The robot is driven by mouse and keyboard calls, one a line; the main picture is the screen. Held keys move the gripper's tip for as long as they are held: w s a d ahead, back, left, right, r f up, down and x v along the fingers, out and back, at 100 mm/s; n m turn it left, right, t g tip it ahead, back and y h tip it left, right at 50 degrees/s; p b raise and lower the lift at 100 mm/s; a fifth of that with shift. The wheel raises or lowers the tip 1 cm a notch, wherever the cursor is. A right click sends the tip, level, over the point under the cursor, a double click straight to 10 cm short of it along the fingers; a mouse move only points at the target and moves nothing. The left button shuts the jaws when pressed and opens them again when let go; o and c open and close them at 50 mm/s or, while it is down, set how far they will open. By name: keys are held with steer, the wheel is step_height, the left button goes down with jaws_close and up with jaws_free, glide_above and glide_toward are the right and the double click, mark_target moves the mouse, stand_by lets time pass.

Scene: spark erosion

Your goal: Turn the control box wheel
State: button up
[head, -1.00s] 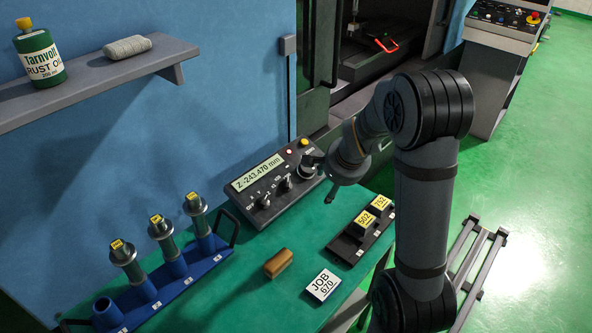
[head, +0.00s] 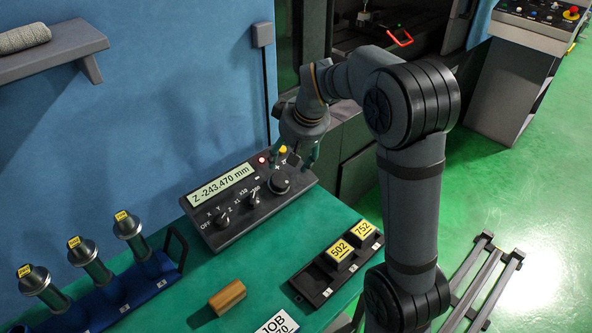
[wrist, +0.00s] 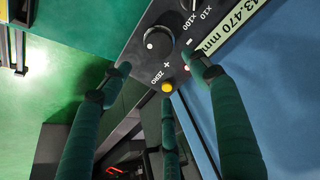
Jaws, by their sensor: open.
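The control box (head: 238,225) lies on the green bench, with a display (head: 221,187) reading Z -243.470 mm. Its dark round wheel (head: 279,184) is at the right end of the panel and shows in full in the wrist view (wrist: 158,43), with + and - marks beside it. My gripper (head: 294,158) is open and empty, at the box's far right end just behind the wheel. In the wrist view its green fingers (wrist: 160,75) point toward the wheel, two flanking its near edge and one by the yellow button (wrist: 167,88). Contact with the box cannot be told.
Two selector knobs (head: 222,218) sit left of the wheel. A black tray (head: 315,284) holds yellow-topped blocks, and a brown block (head: 227,297) lies nearby. A blue rack (head: 150,286) holds several cylinders. The blue wall (head: 140,150) rises behind the box. Bench between box and tray is clear.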

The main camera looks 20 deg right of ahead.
mark_target(280, 179)
steer(key=w+f+n, duration=0.1)
steer(key=f, duration=0.2)
steer(key=a+f+n, duration=0.1)
steer(key=f, duration=0.2)
steer(key=w+a+f+n, duration=0.1)
steer(key=f, duration=0.3)
steer(key=shift+w+n+p, duration=0.35)
steer(key=shift+n+p, duration=0.05)
steer(key=shift+c, duration=0.9)
steer(key=shift+r, duration=0.1)
steer(key=c, duration=0.9)
steer(key=shift+w+m+b, duration=0.1)
steer(key=shift+m+b, duration=0.45)
steer(key=shift+m, duration=0.05)
steer(key=shift+c, duration=0.2)
steer(key=shift+m+b, duration=0.65)
steer(key=shift+m, duration=0.45)
steer(key=shift+c, duration=0.2)
steer(key=shift+r+m+g, duration=0.15)
steer(key=shift+m+g, duration=0.15)
steer(key=shift+m, duration=0.2)
